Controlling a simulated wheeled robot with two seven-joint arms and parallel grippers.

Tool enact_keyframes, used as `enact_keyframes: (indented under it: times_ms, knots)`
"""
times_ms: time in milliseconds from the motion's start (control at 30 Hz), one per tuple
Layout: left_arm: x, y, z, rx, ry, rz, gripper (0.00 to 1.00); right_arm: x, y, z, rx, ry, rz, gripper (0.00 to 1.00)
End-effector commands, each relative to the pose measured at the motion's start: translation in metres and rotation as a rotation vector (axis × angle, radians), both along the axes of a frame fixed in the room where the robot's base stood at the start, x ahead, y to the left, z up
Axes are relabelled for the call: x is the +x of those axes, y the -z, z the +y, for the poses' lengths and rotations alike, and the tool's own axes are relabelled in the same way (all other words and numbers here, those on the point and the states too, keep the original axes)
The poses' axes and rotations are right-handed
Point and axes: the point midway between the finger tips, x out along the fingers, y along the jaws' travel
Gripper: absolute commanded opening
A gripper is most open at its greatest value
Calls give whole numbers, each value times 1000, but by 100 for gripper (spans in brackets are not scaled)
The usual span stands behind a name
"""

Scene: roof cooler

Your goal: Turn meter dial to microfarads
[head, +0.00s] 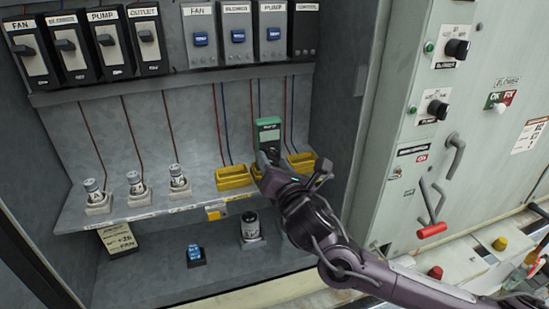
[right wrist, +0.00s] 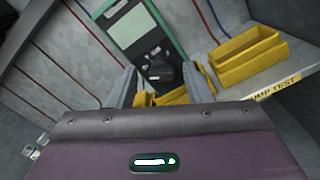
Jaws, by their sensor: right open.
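The meter (head: 269,136) is a green-edged handheld unit with a pale screen, standing upright at the back of the cabinet shelf. In the right wrist view the meter (right wrist: 142,38) shows its screen and, below it, a black dial (right wrist: 160,74). I cannot read the marks around the dial. My right gripper (head: 268,158) is in front of the meter's lower part and hides the dial in the head view. In the right wrist view the open fingers (right wrist: 165,88) stand either side of the dial's lower area. My left gripper is not in view.
Yellow trays (head: 233,177) and (head: 301,164) sit either side of the meter; one tray (right wrist: 248,55) is close right of my fingers. Small cylinders (head: 135,182) stand on the shelf at left. Thin red and blue wires hang behind. The cabinet's right wall (head: 336,100) is near my arm.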

Motion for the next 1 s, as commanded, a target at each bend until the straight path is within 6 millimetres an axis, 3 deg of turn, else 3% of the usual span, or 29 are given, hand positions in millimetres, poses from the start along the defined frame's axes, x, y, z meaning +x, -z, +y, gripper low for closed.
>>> enact_keyframes:
  times_ms: [267, 633, 1000]
  knots:
    - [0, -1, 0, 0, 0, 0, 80, 2, 1, 0, 0, 1, 0, 46]
    - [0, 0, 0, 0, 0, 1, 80, 2, 0, 0, 1, 1, 1, 1]
    - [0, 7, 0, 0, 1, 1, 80, 2, 2, 0, 71, 1, 23, 1]
